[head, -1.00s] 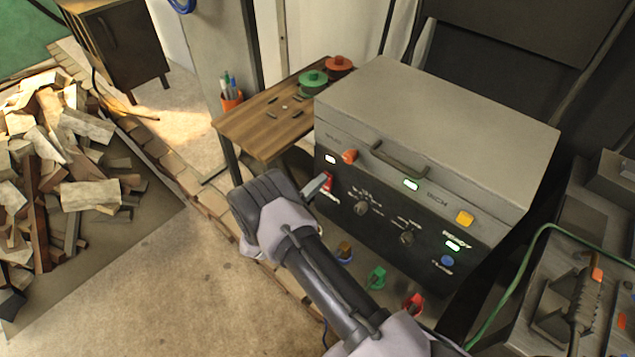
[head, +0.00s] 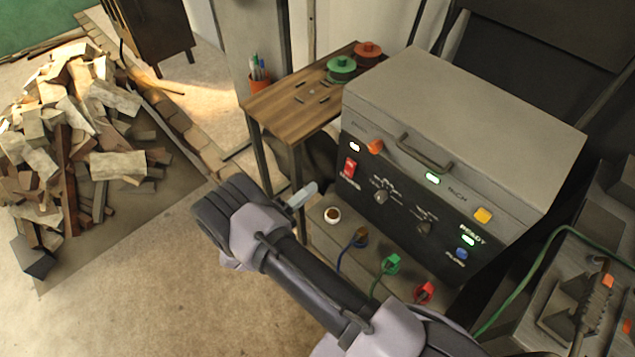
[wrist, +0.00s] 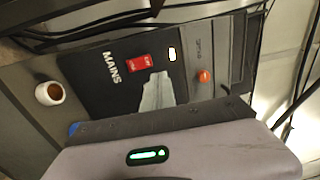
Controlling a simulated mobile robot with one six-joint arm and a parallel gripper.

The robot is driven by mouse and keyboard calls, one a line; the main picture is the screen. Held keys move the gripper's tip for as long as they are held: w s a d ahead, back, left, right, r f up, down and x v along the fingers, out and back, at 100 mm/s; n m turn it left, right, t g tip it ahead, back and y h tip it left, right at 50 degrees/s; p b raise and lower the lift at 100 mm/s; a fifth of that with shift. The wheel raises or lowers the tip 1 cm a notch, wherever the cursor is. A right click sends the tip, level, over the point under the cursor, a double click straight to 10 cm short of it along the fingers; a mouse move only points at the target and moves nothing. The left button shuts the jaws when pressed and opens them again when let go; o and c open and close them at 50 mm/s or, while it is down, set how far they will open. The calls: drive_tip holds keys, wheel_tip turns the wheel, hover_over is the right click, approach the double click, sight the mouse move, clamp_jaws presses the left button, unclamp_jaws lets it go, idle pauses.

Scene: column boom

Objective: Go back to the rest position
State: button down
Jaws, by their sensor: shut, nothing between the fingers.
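My gripper (head: 301,195) is shut and empty. In the head view it is in the air in front of the left end of a grey machine (head: 470,100), apart from its dark front panel. The red MAINS switch (head: 349,167) is on the left of that panel, with a lit white lamp above it. In the wrist view the tip of my gripper (wrist: 158,92) shows in front of the panel, beside the red switch (wrist: 140,63). The orange knob (wrist: 205,76) is to the right of the switch there.
A small wooden table (head: 300,100) with green and red round pieces stands behind left. A white cup (head: 332,215) and green (head: 389,264) and red (head: 425,292) plugs are below the panel. A woodpile (head: 75,150) lies at left. Floor between is clear.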

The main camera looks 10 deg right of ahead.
idle(0.4)
drive_tip(key=s+d+r+m+g+y, duration=0.1)
drive_tip(key=s+d+r+m+g, duration=0.1)
drive_tip(key=d+r+m+g, duration=0.4)
drive_tip(key=s+d+r+m+g, duration=0.2)
drive_tip(key=r+m+g, duration=0.1)
drive_tip(key=r+m, duration=0.5)
drive_tip(key=s+d+r+m+g+y, duration=0.3)
drive_tip(key=s+d+r+m+y, duration=0.15)
drive_tip(key=s+r+m, duration=0.5)
drive_tip(key=s+a+r+m+t+y, duration=0.3)
drive_tip(key=s+m+y, duration=0.3)
drive_tip(key=m, duration=0.6)
drive_tip(key=s+a+r+m+t+y, duration=0.3)
drive_tip(key=s+a+r+m+y, duration=0.1)
drive_tip(key=m, duration=0.8)
drive_tip(key=shift+s+a+r+t+y, duration=0.4)
drive_tip(key=shift+s+r+y, duration=0.15)
drive_tip(key=shift+s+y, duration=0.35)
